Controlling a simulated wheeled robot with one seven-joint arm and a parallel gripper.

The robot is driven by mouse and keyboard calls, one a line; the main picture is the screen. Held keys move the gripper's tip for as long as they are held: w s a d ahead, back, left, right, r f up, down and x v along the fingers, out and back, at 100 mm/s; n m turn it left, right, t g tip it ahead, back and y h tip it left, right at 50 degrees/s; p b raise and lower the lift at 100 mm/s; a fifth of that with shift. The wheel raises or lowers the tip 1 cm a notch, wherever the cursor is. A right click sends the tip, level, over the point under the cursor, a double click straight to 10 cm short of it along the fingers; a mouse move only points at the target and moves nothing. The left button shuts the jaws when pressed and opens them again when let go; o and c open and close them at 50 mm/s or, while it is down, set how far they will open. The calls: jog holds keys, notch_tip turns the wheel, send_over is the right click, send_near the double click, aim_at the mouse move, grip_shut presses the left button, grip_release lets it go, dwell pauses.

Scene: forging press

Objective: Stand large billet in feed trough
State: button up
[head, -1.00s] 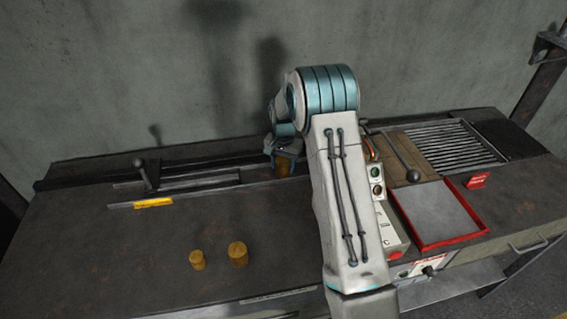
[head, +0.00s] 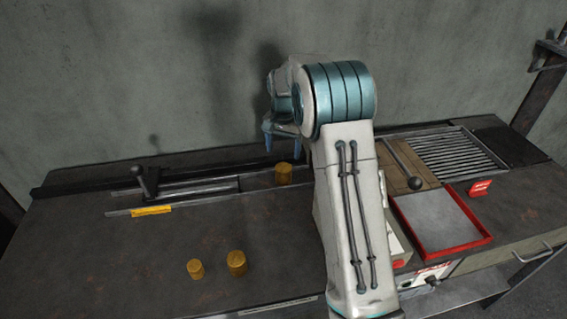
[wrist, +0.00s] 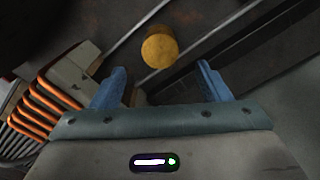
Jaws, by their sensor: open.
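A golden cylindrical billet (head: 284,174) stands upright at the right end of the feed trough (head: 190,186), by its rails. In the wrist view the billet's round top (wrist: 159,50) shows between two dark rails, clear of both fingers. My gripper (head: 282,146) is open and empty, above the billet. Its two blue fingertips (wrist: 160,82) are spread apart in the wrist view. Two more golden billets stand upright on the bench front: a smaller one (head: 195,268) and a wider one (head: 237,262).
A black lever (head: 147,182) and a yellow block (head: 151,211) sit at the trough's left part. Right of my arm are a red-rimmed tray (head: 440,217), a slatted grate (head: 455,150) and a ball-ended lever (head: 405,165). Orange coils (wrist: 50,95) lie close left in the wrist view.

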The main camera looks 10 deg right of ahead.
jog(key=shift+r, duration=0.9)
jog(key=s+r+n+t, duration=0.1)
jog(key=s+r+n, duration=0.1)
jog(key=s+r, duration=0.45)
jog(key=s+r+n+t, duration=0.1)
jog(key=s+r, duration=0.3)
jog(key=s, duration=0.6)
jog(key=s+f+n+t, duration=0.1)
jog(key=s+f+n, duration=0.1)
jog(key=s, duration=1.6)
jog(key=shift+s+n, duration=0.35)
jog(key=shift+n, duration=0.55)
